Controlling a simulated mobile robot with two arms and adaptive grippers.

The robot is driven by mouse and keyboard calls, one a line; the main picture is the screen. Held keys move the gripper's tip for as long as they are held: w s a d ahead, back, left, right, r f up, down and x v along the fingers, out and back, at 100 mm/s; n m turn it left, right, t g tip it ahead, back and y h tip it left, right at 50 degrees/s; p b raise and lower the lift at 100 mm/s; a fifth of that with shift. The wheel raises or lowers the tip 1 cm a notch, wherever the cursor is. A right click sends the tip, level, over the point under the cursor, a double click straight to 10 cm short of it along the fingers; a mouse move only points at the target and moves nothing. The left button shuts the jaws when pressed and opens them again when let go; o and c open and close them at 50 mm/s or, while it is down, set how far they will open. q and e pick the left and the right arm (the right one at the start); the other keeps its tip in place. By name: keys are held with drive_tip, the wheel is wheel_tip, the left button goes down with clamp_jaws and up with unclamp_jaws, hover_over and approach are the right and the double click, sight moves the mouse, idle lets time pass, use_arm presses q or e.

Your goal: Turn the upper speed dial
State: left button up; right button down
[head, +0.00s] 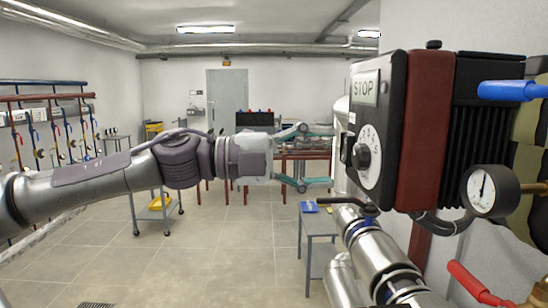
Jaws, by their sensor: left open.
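The speed dial (372,176) is a white round plate with dark marks on the side of a black pump box (395,120). A black knob (361,156) sticks out from its middle. Only this one dial shows clearly. My left gripper (318,157) reaches in from the left with its teal fingers spread, one above and one below. It is open and empty, pointing right, and appears just left of the dial at about its height. I cannot tell the exact gap in depth. My right gripper is not in view.
A pressure gauge (481,190), a blue handle (512,90) and a red handle (470,284) are at the right. Silver pipes (362,243) run below the box. A small grey table (319,224) stands beyond. The floor at left is partly clear.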

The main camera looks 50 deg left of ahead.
use_arm(q)
drive_tip(key=v, duration=0.7)
drive_tip(key=shift+s+a, duration=0.25)
drive_tip(key=shift+s, duration=0.05)
drive_tip(key=shift+w, duration=0.15)
